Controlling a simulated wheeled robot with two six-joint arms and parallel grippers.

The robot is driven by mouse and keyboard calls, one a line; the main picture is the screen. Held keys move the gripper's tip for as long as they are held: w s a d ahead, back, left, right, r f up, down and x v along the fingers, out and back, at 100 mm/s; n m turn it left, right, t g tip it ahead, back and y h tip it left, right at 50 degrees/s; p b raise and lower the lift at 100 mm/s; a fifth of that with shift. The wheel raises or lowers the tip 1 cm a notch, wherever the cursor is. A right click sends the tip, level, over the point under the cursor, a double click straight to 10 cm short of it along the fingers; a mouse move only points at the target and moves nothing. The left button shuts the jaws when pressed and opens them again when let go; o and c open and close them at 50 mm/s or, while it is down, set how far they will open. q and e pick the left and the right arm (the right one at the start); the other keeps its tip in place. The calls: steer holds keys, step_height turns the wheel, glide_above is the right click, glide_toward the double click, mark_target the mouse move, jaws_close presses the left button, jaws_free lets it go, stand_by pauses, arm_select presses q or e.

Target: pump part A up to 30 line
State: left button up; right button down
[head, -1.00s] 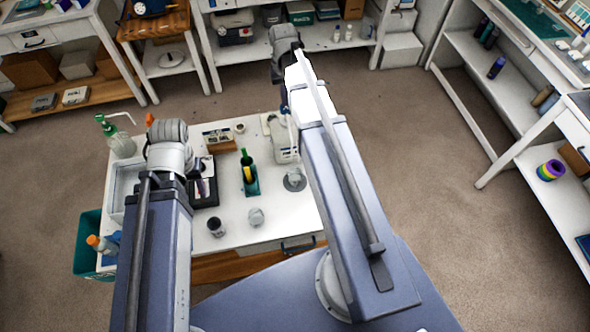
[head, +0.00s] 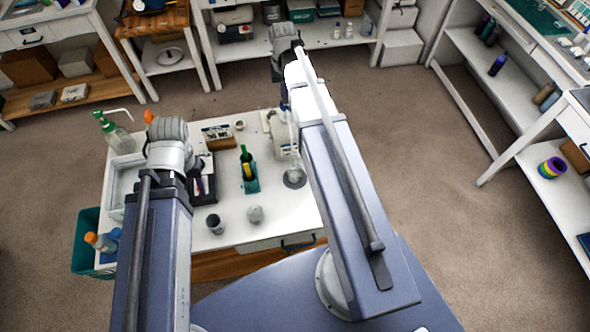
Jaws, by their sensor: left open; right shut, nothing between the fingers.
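A clear pump bottle with a green head and a white spout (head: 116,134) stands at the worktable's far left corner. My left gripper (head: 168,130) is just right of it, and its fingers are hidden behind its own wrist. My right gripper (head: 283,92) reaches past the table's far right part and is partly hidden by its arm. A clear cup (head: 294,177) stands below it on a round grey base, beside the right arm. The scale of lines on the cup is too small to read. Which bottle is part A cannot be told.
A white machine or jug (head: 283,138) stands behind the cup. A teal holder with bottles (head: 249,178), a dark cup (head: 215,224) and a grey cup (head: 255,214) stand mid-table. A teal bin (head: 84,245) hangs at the left. The table's front right is clear.

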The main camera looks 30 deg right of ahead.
steer(key=shift+f, duration=0.15)
steer(key=shift+r+p, duration=0.65)
steer(key=shift+r, duration=0.05)
step_height(320, 180, up, 6)
steer(key=p, duration=0.6)
